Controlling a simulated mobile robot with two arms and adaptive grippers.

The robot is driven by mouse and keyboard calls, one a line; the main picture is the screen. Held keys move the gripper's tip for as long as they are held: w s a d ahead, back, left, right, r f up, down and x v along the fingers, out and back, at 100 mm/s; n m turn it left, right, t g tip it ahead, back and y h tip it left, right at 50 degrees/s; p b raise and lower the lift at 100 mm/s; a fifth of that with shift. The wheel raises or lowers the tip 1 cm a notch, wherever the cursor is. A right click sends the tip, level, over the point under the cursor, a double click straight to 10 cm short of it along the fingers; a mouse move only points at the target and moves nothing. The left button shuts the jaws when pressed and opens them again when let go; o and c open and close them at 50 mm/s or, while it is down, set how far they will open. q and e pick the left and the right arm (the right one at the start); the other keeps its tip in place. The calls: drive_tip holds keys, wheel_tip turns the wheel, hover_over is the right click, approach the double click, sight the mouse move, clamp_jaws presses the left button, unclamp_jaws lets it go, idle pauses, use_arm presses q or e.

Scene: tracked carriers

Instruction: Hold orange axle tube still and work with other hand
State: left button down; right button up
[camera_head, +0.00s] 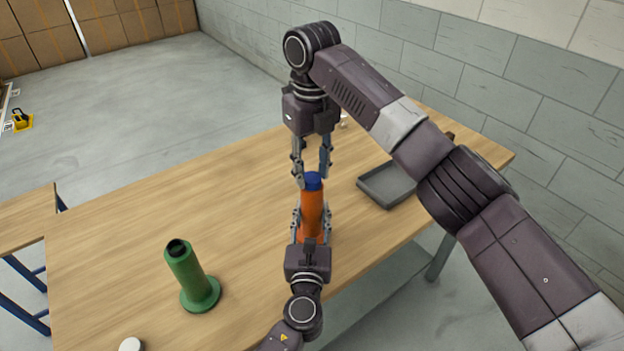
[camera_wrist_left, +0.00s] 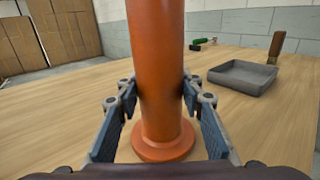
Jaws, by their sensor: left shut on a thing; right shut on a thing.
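The orange axle tube (camera_head: 312,212) stands upright on the wooden table, and its round flanged foot shows in the left wrist view (camera_wrist_left: 163,143). My left gripper (camera_head: 311,225) is shut around the tube's body from the near side; its two fingers also flank the tube in the left wrist view (camera_wrist_left: 160,100). A blue cap (camera_head: 313,181) sits at the tube's top. My right gripper (camera_head: 312,179) points down from above and is shut on the blue cap. The fingers partly cover the cap, so I cannot tell how it is seated.
A green flanged tube (camera_head: 187,267) with a dark open top stands at left. A grey tray (camera_head: 372,190) lies to the right, partly behind my right arm. A white round piece (camera_head: 131,344) is at the bottom edge. A wooden-handled item (camera_wrist_left: 276,46) stands behind the tray.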

drive_tip(key=o, duration=0.9)
drive_tip(key=m, duration=2.9)
